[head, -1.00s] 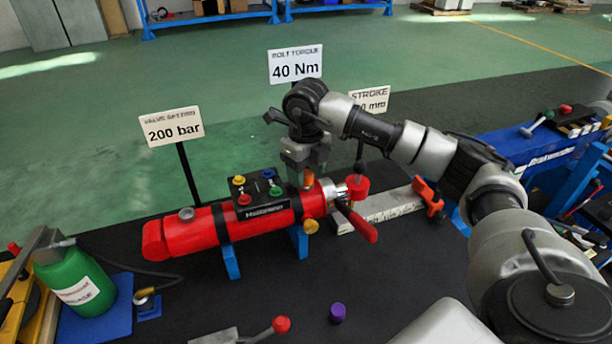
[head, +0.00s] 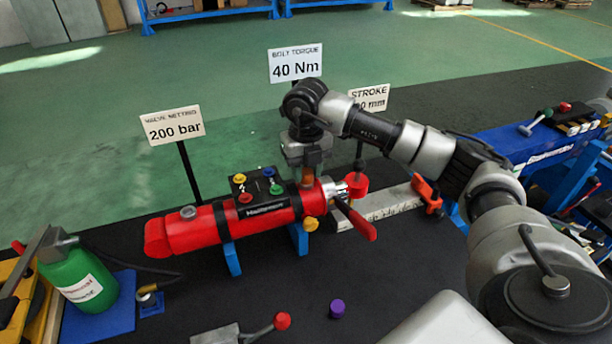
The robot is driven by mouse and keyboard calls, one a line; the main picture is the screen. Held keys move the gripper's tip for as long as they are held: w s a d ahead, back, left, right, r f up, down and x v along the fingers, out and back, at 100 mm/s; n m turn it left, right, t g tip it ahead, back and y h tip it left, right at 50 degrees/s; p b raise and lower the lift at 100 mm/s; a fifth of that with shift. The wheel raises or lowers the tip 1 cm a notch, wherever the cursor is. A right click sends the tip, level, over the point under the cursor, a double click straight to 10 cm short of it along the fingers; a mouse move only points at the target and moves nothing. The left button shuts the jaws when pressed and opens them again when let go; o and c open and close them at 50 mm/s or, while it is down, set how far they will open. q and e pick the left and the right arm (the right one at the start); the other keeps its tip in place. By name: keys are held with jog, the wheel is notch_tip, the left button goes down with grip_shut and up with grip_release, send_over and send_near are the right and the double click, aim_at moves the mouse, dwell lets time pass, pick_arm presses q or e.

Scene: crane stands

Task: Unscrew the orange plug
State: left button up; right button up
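The red cylinder (head: 190,233) lies on blue stands on the dark mat. The orange-brown plug (head: 307,178) stands upright on top of its right end. My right gripper (head: 307,164) points down directly over the plug, its fingers at or just above the plug's top. The fingers are small and partly overlap, so I cannot tell whether they are closed on it. My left gripper is not in view.
A block with coloured caps (head: 255,187) is on top. Signs stand behind.

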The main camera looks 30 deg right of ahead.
grip_shut()
jog(key=shift+r, duration=0.1)
jog(key=n, duration=0.3)
jog(key=shift+b, duration=0.3)
jog(key=shift+r+n, duration=0.1)
jog(key=shift+n, duration=1.1)
